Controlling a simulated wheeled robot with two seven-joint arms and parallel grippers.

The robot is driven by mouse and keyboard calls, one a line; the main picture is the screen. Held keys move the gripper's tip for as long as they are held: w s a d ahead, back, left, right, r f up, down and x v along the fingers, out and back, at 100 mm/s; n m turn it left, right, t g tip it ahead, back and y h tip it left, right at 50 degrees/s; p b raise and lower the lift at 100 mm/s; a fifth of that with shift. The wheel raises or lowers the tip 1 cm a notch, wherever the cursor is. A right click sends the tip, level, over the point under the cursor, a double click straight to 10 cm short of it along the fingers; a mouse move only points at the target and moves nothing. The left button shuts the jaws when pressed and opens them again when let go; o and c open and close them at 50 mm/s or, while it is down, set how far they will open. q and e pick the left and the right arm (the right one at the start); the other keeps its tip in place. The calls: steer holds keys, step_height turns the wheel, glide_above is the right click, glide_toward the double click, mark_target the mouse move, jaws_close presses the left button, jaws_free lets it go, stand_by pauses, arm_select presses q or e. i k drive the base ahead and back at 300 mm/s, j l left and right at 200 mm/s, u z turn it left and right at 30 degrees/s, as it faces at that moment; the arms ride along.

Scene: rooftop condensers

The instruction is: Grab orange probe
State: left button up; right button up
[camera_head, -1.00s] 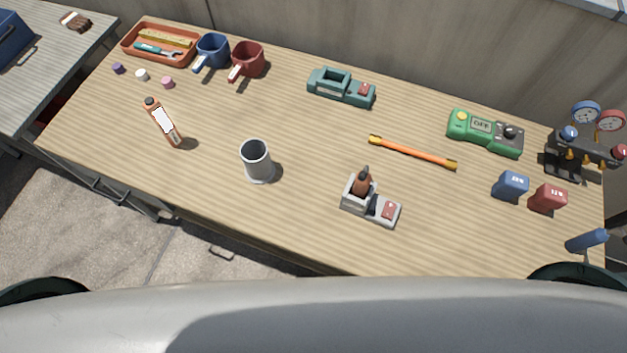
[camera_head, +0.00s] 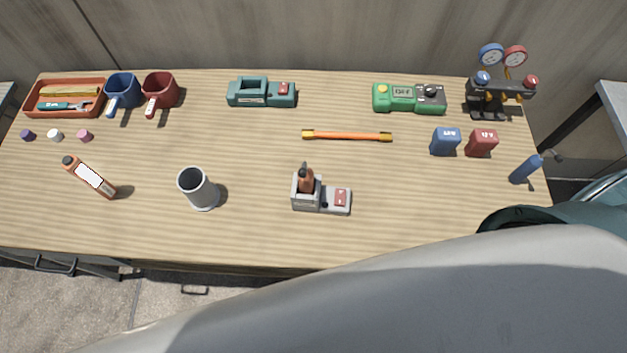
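An orange-brown probe-like piece with a dark tip (camera_head: 306,179) stands upright in a grey holder with a red panel (camera_head: 336,198), near the front middle of the wooden table. A thin orange rod with yellow ends (camera_head: 347,136) lies flat behind it. An orange bottle-like tube with a white label (camera_head: 90,177) lies at the left. I cannot tell for certain which of these is called the probe. Neither of my grippers is in view.
On the wooden table (camera_head: 245,235) are a grey cup (camera_head: 198,188), a teal holder (camera_head: 262,93), a green meter (camera_head: 409,98), a gauge manifold (camera_head: 500,92), blue (camera_head: 445,141) and red (camera_head: 481,142) blocks, a blue torch-like item (camera_head: 526,169), two mugs and an orange tray (camera_head: 64,98).

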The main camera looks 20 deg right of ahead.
mark_target(304, 174)
steer(key=z, duration=1.8)
steer(key=k+j, duration=0.2)
steer(key=k, duration=0.2)
steer(key=k+j, duration=0.2)
steer(key=k, duration=0.15)
steer(key=k+j, duration=0.2)
steer(key=k, duration=0.2)
